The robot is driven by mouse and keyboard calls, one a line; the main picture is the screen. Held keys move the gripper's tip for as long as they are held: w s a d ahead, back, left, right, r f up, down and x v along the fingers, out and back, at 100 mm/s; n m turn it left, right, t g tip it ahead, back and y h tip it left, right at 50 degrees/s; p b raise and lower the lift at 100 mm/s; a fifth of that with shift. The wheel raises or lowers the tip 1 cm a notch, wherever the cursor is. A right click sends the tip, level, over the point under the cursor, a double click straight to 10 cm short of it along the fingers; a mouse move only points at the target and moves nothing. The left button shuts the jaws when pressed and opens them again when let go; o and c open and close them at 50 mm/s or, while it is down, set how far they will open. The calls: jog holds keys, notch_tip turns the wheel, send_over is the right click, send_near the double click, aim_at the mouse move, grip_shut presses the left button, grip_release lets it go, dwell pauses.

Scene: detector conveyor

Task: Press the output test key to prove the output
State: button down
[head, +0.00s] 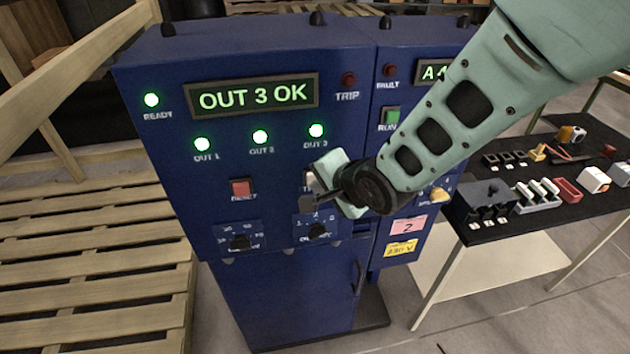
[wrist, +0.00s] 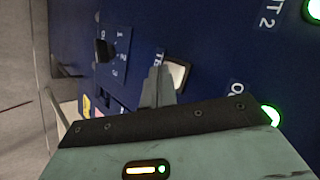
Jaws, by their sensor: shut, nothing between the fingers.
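The blue cabinet (head: 270,160) has a display (head: 255,95) reading "OUT 3 OK". The OUT 1 (head: 202,144), OUT 2 (head: 260,136) and OUT 3 (head: 316,130) lamps glow green. The pale test key (wrist: 178,75) shows in the wrist view beside my fingertips; in the head view it is mostly hidden behind my gripper (head: 312,198). My gripper, also in the wrist view (wrist: 158,78), is shut and empty, its tips at the panel by the key. I cannot tell whether they touch it. The output selector knob (head: 317,230) is below the key.
The READY lamp (head: 151,100) glows green; the TRIP lamp (head: 348,79) is dark. A red reset key (head: 241,188) and another knob (head: 240,242) are left of my gripper. A table (head: 520,205) with small parts stands right; wooden pallets (head: 90,260) are left.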

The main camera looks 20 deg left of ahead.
dwell(0.6)
jog(key=shift+s+d+b, duration=0.35)
jog(key=shift+s+d, duration=0.05)
jog(key=shift+s, duration=0.3)
jog(key=s+d, duration=0.1)
jog(key=s+b, duration=0.1)
jog(key=s, duration=0.1)
jog(key=s+d, duration=0.1)
jog(key=shift+s+d, duration=0.15)
jog(key=shift+d, duration=0.15)
jog(key=shift+d+b, duration=0.1)
jog(key=shift+b, duration=0.2)
dwell(0.4)
jog(key=s+d+n+g+h+b, duration=0.3)
jog(key=s+d+n, duration=0.3)
jog(key=d, duration=0.7)
jog(key=s+d+n+g+h+b, duration=0.2)
jog(key=s+d+n+h+b, duration=0.2)
jog(key=s+d, duration=0.5)
jog(key=d+n, duration=0.2)
jog(key=d, duration=0.2)
jog(key=shift+s+d+f+n+g, duration=0.2)
jog(key=shift+s+n+g, duration=0.1)
jog(key=shift+g, duration=0.1)
